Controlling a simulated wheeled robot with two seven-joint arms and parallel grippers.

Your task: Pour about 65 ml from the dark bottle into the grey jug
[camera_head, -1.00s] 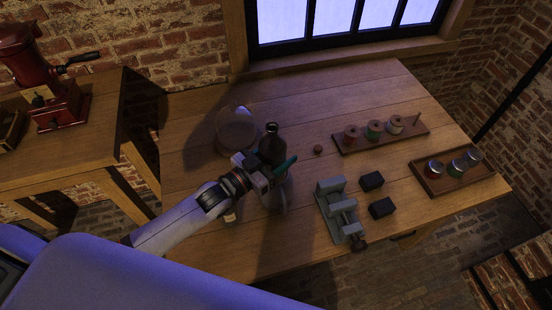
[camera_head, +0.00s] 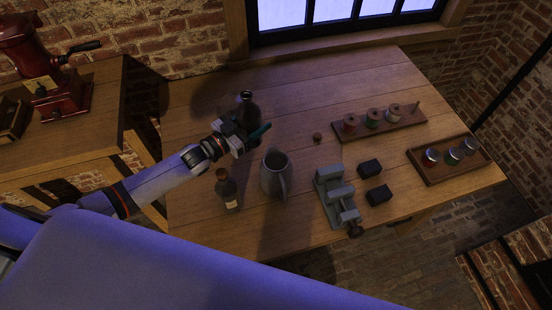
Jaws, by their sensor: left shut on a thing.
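The dark bottle (camera_head: 249,110) is in my left gripper (camera_head: 249,136), which is shut around its body. The bottle looks upright, with its open mouth up. The gripper hides part of it, and I cannot tell whether its base touches the table. The grey jug (camera_head: 275,177) stands upright on the table with its handle toward the right and front. It is apart from the bottle, nearer to me and a little to the right. My right gripper is not in view.
A small corked bottle with a label (camera_head: 228,190) stands left of the jug. A grey vise (camera_head: 337,199) and two dark blocks (camera_head: 370,168) are to the right. A spool rack (camera_head: 380,126) and a tray of small jars (camera_head: 431,172) lie farther right. A small brown ball (camera_head: 317,138) lies mid-table.

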